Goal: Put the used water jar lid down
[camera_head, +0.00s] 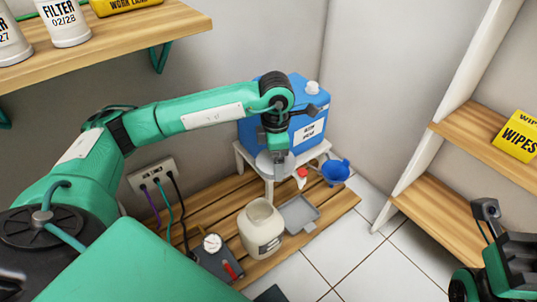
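The used water jar (262,231) is a cream, wide-mouthed jar with a label, standing open on the wooden slatted platform. A round white lid (264,165) is at the fingertips of my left gripper (281,168), beside the white stool's top. The gripper points down and appears shut on the lid's edge; its fingers hide part of it. I cannot tell whether the lid touches the stool. My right gripper (485,222) is at the lower right, partly cut off, away from these things; its finger gap is unclear.
A blue water jug (305,110) stands on the white stool (312,152). A grey tray (299,214), blue funnel (336,171), red-and-white bottle (301,177) and grey box with a gauge (216,262) surround the jar. Shelves with wipes (518,136) are on the right.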

